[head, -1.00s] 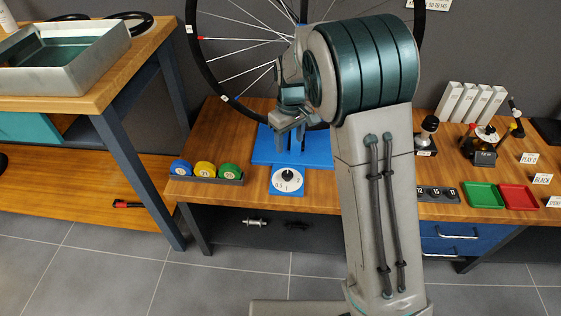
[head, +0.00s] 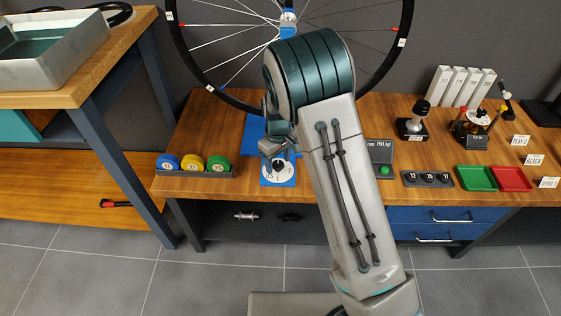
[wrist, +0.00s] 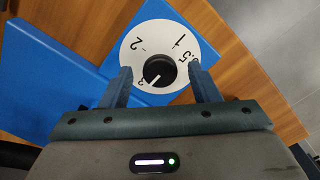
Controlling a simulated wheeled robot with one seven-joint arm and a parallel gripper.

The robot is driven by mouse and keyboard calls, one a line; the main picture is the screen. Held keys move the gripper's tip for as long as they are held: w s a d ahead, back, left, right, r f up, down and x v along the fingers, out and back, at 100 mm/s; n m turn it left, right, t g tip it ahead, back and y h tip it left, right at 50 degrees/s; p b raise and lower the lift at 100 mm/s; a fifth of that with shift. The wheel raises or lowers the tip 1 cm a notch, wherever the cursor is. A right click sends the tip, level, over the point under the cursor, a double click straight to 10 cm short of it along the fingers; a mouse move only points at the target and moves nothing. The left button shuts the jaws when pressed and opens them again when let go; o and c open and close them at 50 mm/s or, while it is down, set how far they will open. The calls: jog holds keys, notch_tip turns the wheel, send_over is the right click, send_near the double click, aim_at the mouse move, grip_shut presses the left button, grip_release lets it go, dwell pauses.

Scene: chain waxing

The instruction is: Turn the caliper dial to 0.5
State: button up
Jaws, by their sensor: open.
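The caliper dial (head: 284,174) is a white disc on a blue plate at the bench's front edge, partly hidden by my gripper in the head view. In the wrist view the dial (wrist: 136,58) shows the marks 3, 2, 1 and .5 around a black knob (wrist: 160,68). The knob's white pointer line slants down and left, towards the 3. My gripper (wrist: 160,68) is open, with one finger on each side of the knob. I cannot tell whether either finger touches it. My gripper (head: 273,149) also shows over the dial in the head view.
A bicycle wheel (head: 173,62) stands behind the blue stand (head: 254,130). A rack with blue, yellow and green discs (head: 193,164) lies to the left. Green (head: 477,178) and red (head: 512,179) trays lie to the right. The wood between is partly hidden by my arm.

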jog(key=shift+f, duration=0.1)
jog(key=c, duration=1)
jog(key=shift+d, duration=0.2)
jog(key=shift+a, duration=0.15)
